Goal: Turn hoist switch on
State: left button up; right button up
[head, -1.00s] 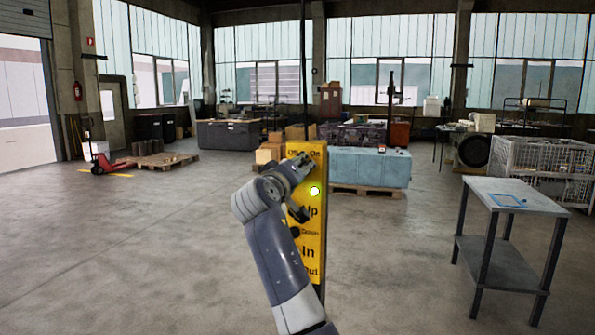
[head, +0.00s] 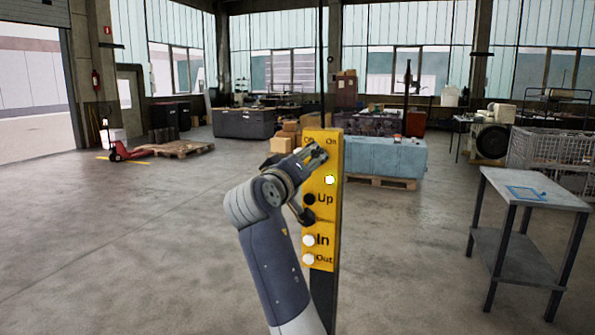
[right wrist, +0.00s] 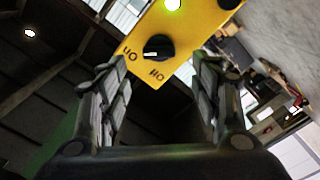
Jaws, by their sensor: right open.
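The yellow hoist control panel (head: 325,205) hangs upright in the middle of the head view, with On/Off labels at its top and Up, In and Out below. My right gripper (head: 312,183) is open in front of its upper left part, covering the switch. In the right wrist view the black hoist switch (right wrist: 158,46) sits on the yellow panel (right wrist: 200,25), beyond and between the open fingers (right wrist: 158,68). No contact shows. A white mark shows on the lower left of its knob; its setting is hard to tell. My left gripper is not in view.
A green-white light (head: 329,180) glows on the panel. A grey table (head: 530,188) stands at right, near a wire crate (head: 550,150). A blue block (head: 385,158) on a pallet is behind the panel.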

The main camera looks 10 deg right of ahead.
jog(key=v, duration=0.5)
